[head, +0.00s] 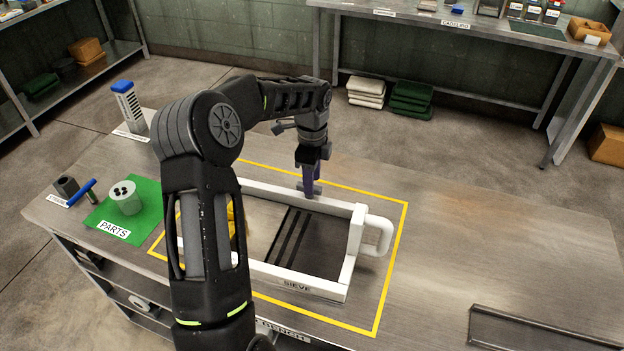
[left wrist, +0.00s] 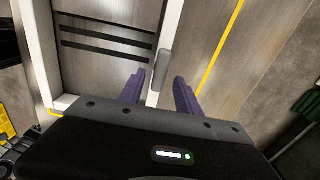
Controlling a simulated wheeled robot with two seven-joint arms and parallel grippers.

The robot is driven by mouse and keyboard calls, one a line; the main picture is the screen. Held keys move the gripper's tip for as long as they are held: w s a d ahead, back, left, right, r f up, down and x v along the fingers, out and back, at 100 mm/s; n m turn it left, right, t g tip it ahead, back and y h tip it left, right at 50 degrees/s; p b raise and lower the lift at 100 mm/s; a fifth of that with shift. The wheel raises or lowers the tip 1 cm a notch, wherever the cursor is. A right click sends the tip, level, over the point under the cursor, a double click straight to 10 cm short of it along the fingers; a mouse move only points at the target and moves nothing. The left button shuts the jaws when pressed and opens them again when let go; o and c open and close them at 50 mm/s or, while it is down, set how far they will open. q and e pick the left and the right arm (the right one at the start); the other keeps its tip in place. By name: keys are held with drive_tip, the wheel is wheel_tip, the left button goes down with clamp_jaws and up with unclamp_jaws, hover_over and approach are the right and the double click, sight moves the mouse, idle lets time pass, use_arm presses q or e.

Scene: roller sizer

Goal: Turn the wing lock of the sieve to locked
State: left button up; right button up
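The sieve (head: 355,235) is a white rectangular frame with dark slots in its bed and a loop handle at its right end. It lies on the bench inside a yellow outline. My left gripper (head: 309,178) points down over the frame's far rail. In the left wrist view the left gripper (left wrist: 160,90) has its purple fingers apart. The grey wing lock (left wrist: 163,66) lies roughly along the white rail, just ahead of and between the fingertips. I cannot tell whether either finger touches it. My right gripper is out of view.
A green parts mat (head: 147,215) with a grey cylinder (head: 125,198) is at the left. My left arm hides the sieve's left part and most of a yellow object (head: 238,218). A dark metal tray edge (head: 540,325) is at the front right. The bench right of the handle is clear.

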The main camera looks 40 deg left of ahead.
use_arm(q)
drive_tip(key=shift+f, duration=0.7)
clamp_jaws()
